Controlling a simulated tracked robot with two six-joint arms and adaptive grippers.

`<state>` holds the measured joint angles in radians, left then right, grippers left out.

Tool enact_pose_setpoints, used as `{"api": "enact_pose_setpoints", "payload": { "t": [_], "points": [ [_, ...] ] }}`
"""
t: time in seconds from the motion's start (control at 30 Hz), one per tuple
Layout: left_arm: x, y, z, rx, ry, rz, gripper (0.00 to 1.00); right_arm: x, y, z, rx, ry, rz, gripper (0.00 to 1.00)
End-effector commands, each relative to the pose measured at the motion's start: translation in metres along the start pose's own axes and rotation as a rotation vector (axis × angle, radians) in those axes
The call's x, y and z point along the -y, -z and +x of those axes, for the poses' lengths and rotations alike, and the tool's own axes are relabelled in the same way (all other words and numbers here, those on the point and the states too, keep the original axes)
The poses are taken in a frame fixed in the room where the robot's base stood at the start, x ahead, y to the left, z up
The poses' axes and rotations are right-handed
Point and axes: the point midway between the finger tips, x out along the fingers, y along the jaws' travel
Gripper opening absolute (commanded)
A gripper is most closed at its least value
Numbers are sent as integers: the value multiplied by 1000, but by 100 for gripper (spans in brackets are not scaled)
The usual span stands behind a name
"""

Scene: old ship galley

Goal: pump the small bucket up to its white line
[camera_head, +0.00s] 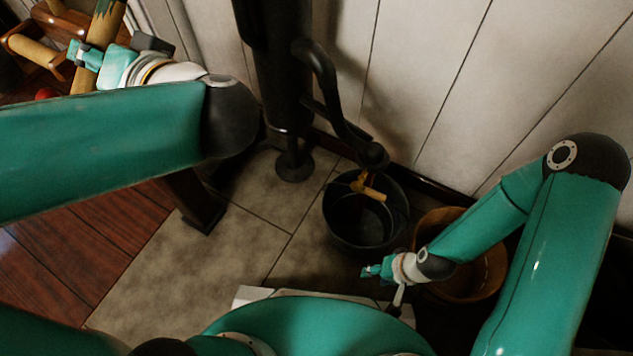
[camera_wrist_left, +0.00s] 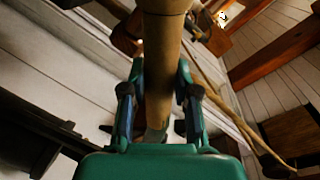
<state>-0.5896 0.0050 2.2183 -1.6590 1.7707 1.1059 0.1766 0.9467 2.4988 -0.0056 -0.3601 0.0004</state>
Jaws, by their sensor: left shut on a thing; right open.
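The black pump (camera_head: 278,75) stands against the wall, its curved spout (camera_head: 322,75) ending above a small black bucket (camera_head: 358,240). A yellowish piece (camera_head: 370,189) shows across the bucket's mouth. The bucket's inside is dark; I cannot make out a white line or water level. My left gripper (camera_head: 82,55) is shut on a worn wooden handle (camera_head: 101,24) at the upper left. In the left wrist view, the handle (camera_wrist_left: 160,55) runs between both fingers. Where it joins the pump is hidden. My right gripper (camera_head: 370,271) is open and empty, just below the bucket.
A wooden tub (camera_head: 432,222) stands right of the bucket, partly behind my right arm. Wooden furniture (camera_head: 35,47) is at the upper left. A panelled wall (camera_head: 430,70) closes the back. Bare floor tiles (camera_head: 235,225) lie left of the bucket.

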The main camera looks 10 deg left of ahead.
Motion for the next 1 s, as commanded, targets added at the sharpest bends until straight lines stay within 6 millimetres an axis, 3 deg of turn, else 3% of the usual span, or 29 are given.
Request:
{"api": "enact_pose_setpoints", "payload": {
  "t": [0.03, 0.13, 0.53, 0.63, 0.83, 0.9, 1.0],
  "points": [
    [-16, -8, 1, -10, -9, -14, 0, -7, 0, 18, 0, 0, 0, 46],
    [-22, -10, 2, -14, -9, -44, 0, -10, 0, 29, 0, 0, 0, 46],
    [-20, -10, 2, -14, -7, -60, 0, -11, 0, 30, 0, 0, 0, 46],
    [-26, -13, 3, -15, -6, -71, 0, -14, 0, 38, -1, 0, 0, 46],
    [-54, -21, 7, -27, -6, -152, 0, -27, 0, 76, 0, 0, 0, 46],
    [-75, -25, 10, -38, -7, -214, 0, -32, 0, 89, 0, 0, 0, 46],
    [-87, -22, 12, -49, -8, -284, 0, -28, 0, 78, 0, 0, 0, 46]
  ]
}}
